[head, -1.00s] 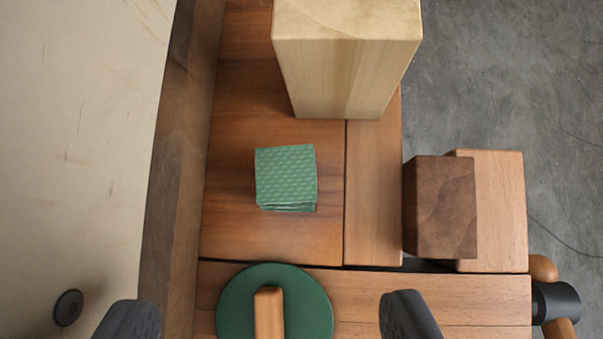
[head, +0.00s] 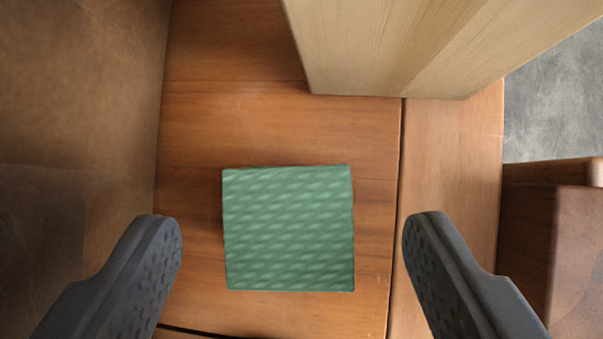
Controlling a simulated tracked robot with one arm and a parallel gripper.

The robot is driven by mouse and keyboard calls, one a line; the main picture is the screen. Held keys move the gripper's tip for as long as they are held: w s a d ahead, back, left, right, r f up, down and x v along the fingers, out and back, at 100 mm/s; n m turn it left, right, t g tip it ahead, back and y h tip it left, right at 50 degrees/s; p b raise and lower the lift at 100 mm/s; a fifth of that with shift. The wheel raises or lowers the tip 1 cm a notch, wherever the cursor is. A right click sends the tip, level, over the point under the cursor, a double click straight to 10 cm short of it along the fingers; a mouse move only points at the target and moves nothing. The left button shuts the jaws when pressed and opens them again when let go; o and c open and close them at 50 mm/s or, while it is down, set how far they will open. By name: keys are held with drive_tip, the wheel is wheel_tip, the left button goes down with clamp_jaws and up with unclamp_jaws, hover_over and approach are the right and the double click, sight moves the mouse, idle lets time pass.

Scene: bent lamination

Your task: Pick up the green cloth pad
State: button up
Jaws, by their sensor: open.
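The green cloth pad (head: 289,229) is a square, textured pad lying on the wooden bench top (head: 270,125). It sits near the middle of the head view. My gripper (head: 291,230) is open, with one dark finger to the left of the pad and the other to the right. Both fingers are apart from the pad, with wood showing on each side. The exact height of the fingertips above the bench is hard to tell.
A tall pale wooden block (head: 410,45) stands just behind the pad to the right. A brown wooden wall (head: 80,130) runs along the left. Darker wooden blocks (head: 555,235) are at the right, with grey floor (head: 555,110) beyond.

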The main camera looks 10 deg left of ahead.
drive_tip(key=shift+w+d+f, duration=0.2)
drive_tip(key=shift+d+f, duration=0.05)
drive_tip(key=shift+f, duration=0.35)
drive_tip(key=c, duration=1)
drive_tip(key=shift+c, duration=0.2)
drive_tip(key=shift+r, duration=0.1)
drive_tip(key=shift+s+a+r, duration=0.2)
drive_tip(key=shift+a+r, duration=0.05)
drive_tip(key=s+a+r+b, duration=0.1)
drive_tip(key=s+a+r, duration=0.6)
drive_tip(key=a, duration=0.3)
drive_tip(key=shift+s+a+r, duration=0.2)
drive_tip(key=shift+s, duration=0.55)
drive_tip(key=shift+o, duration=0.3)
